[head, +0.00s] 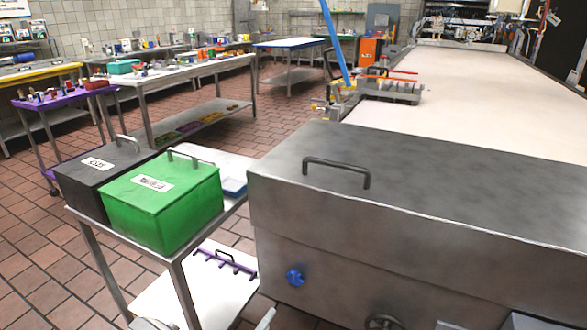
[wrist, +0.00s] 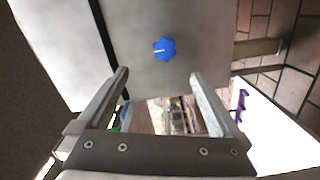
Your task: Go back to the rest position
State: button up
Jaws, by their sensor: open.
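My gripper (wrist: 160,85) is open in the wrist view, with its two grey fingers well apart. Nothing is between its fingertips except the view beyond them. A blue star-shaped knob (wrist: 164,48) on a grey metal face appears just beyond the fingertips, apart from them. In the head view the same kind of blue knob (head: 295,278) sits on the front of a large steel machine housing (head: 430,180). My gripper is not clearly visible in the head view; only small pale parts show at the bottom edge.
A green lidded box (head: 165,205) and a black lidded box (head: 90,178) stand on a steel cart at left. The cart's lower white shelf holds a purple rack (head: 225,262). A long pale conveyor (head: 470,90) runs behind the housing. Tiled floor (head: 290,105) is open between the tables.

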jog(key=s+d+r+m+g, duration=0.3)
jog(key=d+r+m+g, duration=0.3)
jog(key=d+r, duration=0.55)
jog(key=s+d+r+m+g, duration=0.3)
jog(key=d+r+g, duration=0.6)
jog(key=r, duration=0.5)
jog(key=s+d+r+t+y, duration=0.3)
jog(key=s+r+t+y, duration=0.2)
jog(key=s+r+y, duration=0.55)
notch_tip(320, 180, up, 18)
jog(key=s+h+p, duration=0.2)
jog(key=p, duration=1.4)
jog(key=shift+s+a+f+m, duration=0.2)
jog(key=shift+s+a+m, duration=0.05)
jog(key=shift+s+m, duration=0.15)
jog(key=shift+h, duration=0.25)
dwell(1.4)
